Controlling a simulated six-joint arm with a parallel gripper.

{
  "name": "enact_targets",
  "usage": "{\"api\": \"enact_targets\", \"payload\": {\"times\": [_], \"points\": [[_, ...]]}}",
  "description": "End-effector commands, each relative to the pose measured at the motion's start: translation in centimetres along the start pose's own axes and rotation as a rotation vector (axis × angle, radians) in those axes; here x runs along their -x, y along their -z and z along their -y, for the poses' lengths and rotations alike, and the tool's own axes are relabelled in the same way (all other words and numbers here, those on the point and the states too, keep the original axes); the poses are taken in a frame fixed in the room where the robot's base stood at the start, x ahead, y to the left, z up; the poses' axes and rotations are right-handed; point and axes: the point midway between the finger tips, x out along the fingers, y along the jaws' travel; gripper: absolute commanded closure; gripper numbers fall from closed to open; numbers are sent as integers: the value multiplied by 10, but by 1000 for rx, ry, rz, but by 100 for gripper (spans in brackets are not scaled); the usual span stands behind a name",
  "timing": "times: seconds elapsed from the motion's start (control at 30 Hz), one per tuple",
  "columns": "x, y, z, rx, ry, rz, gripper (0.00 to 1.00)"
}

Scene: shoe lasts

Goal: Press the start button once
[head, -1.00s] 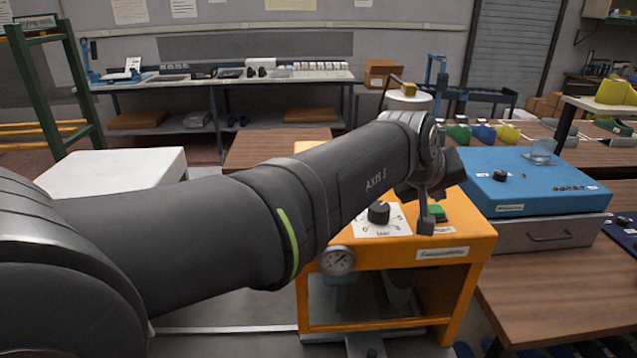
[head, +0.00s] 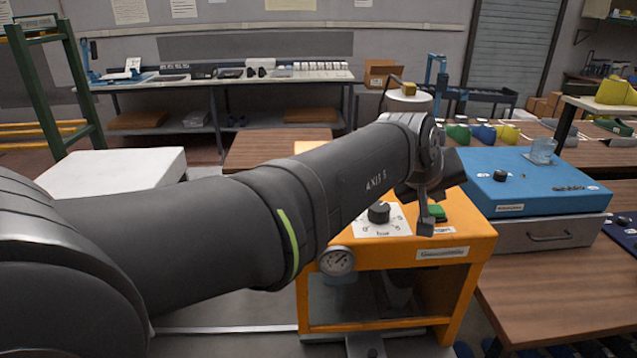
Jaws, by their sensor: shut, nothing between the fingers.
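The green start button (head: 438,213) sits on top of the orange machine (head: 470,236), right of a black dial (head: 378,212) on a white scale plate. My gripper (head: 426,228) is shut and empty. It points down over the machine's top, just left of the green button and in front of part of it. I cannot tell whether its tip touches the machine's top. My arm hides the machine's left side.
A pressure gauge (head: 337,261) is on the machine's front. A blue box (head: 540,182) with a black knob and a glass stands close on the right, on a grey drawer unit (head: 548,235). A white-topped block (head: 110,172) is at the left.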

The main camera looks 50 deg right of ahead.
Motion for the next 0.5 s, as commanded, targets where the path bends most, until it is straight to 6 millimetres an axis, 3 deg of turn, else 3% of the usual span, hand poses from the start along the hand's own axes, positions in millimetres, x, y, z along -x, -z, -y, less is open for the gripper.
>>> {"api": "enact_targets", "payload": {"times": [0.5], "points": [[-5, -4, 4, 0, 0, 1, 100]]}}
